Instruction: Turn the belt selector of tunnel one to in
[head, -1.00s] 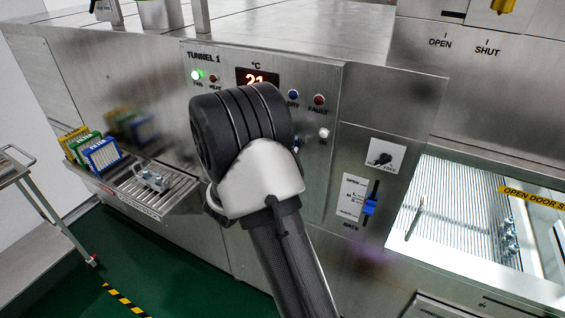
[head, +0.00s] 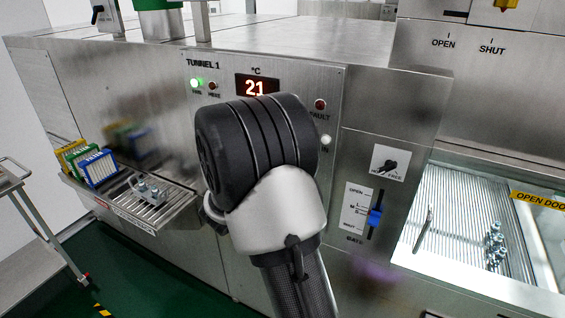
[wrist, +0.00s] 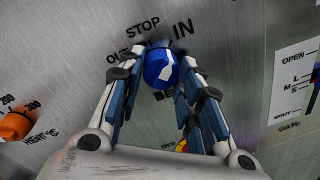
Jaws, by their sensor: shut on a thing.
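The belt selector (wrist: 156,68) is a round blue knob with a white pointer mark, on the steel panel in the wrist view. STOP is printed above it and IN to its upper right. A partly covered label is at its left. The white mark leans to the upper right, toward IN. My gripper (wrist: 160,62) is shut on the knob, with a finger on each side. In the head view, my arm hides the knob and gripper in front of the TUNNEL 1 panel (head: 220,70).
An orange heat knob (wrist: 14,126) is at the left in the wrist view. A rack shelf (head: 135,208) juts out at the left.

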